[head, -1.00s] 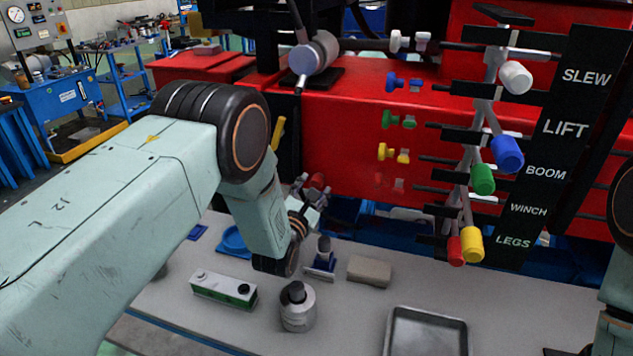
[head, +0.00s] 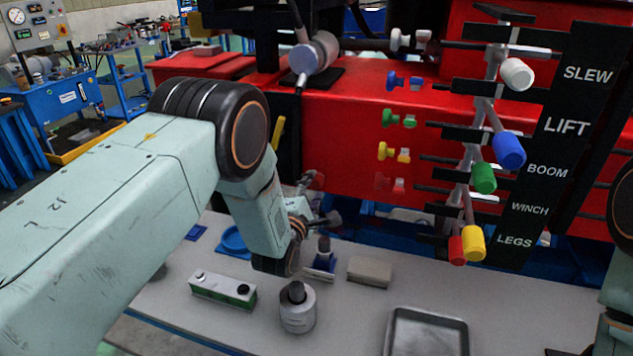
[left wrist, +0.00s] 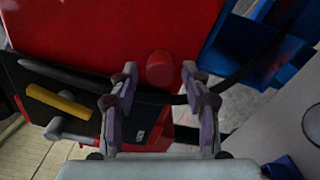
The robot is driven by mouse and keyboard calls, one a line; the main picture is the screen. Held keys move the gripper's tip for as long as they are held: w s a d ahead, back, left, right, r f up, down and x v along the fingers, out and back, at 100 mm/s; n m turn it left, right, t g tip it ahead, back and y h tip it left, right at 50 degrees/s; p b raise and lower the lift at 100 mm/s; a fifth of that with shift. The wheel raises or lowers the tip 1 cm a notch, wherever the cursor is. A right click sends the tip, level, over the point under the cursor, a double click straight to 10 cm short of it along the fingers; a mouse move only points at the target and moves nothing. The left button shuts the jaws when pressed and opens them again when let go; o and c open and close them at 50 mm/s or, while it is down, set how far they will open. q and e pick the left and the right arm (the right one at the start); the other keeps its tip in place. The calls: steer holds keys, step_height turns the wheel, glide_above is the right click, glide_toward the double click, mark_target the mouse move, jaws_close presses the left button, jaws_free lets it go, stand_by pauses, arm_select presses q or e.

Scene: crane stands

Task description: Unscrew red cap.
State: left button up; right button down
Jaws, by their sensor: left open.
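The red cap (head: 316,180) is a short round knob on the side of the red machine body (head: 350,150). In the left wrist view the red cap (left wrist: 160,68) shows between and just beyond my fingertips, with a gap on both sides. My left gripper (head: 321,202) is open beside the cap, and its wrist partly hides the spot in the head view. In the left wrist view the left gripper (left wrist: 160,85) has both fingers spread and holds nothing. My right gripper is out of view; only part of that arm shows at the right edge.
A yellow handle (left wrist: 62,103) on a black panel is left of the fingers. Coloured levers (head: 483,178) stand at the right.

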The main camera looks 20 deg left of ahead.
arm_select(q)
steer(key=m, duration=0.6)
steer(key=shift+m+b, duration=0.3)
steer(key=shift+m, duration=0.1)
steer(key=m, duration=0.7)
steer(key=shift+b, duration=0.35)
jaws_close()
stand_by(0.6)
